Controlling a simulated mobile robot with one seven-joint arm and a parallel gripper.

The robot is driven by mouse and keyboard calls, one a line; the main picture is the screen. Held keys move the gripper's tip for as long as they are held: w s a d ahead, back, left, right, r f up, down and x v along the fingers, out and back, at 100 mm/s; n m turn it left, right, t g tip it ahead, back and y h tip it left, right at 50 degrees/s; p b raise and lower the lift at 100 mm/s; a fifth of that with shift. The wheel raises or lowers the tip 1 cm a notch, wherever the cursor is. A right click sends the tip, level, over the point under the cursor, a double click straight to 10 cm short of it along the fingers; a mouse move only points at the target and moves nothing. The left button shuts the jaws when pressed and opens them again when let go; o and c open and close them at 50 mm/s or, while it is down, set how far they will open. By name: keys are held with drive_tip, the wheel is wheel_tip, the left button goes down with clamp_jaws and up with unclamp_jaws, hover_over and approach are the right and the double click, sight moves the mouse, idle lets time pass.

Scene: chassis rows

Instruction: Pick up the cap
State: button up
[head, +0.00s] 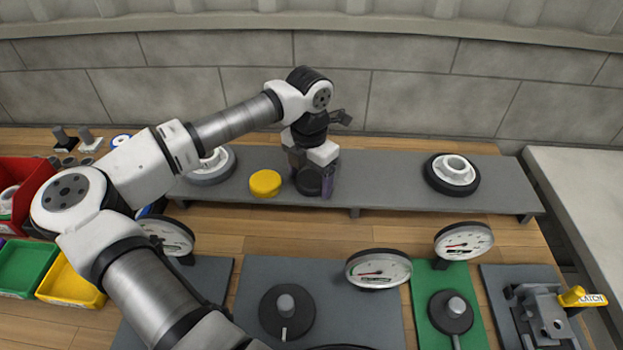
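My gripper (312,178) points down over the grey raised shelf (390,180), left of its middle. Its fingers are on either side of a dark round piece (308,184) that sits on the shelf and looks like a cap. The fingers and wrist hide part of this piece, and I cannot tell whether the fingers touch it. A yellow round cap-like disc (265,182) lies flat on the shelf just left of my gripper, apart from it. Which of the two is the task's cap is not clear.
Dial gauges (379,268) and knobs (287,311) stand on mats in front. Green (28,264) and yellow (68,284) bins are at left. The shelf between gripper and right wheel is clear.

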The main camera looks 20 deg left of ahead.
drive_tip(key=c, duration=0.7)
drive_tip(key=shift+c, duration=0.2)
drive_tip(key=shift+r, duration=0.15)
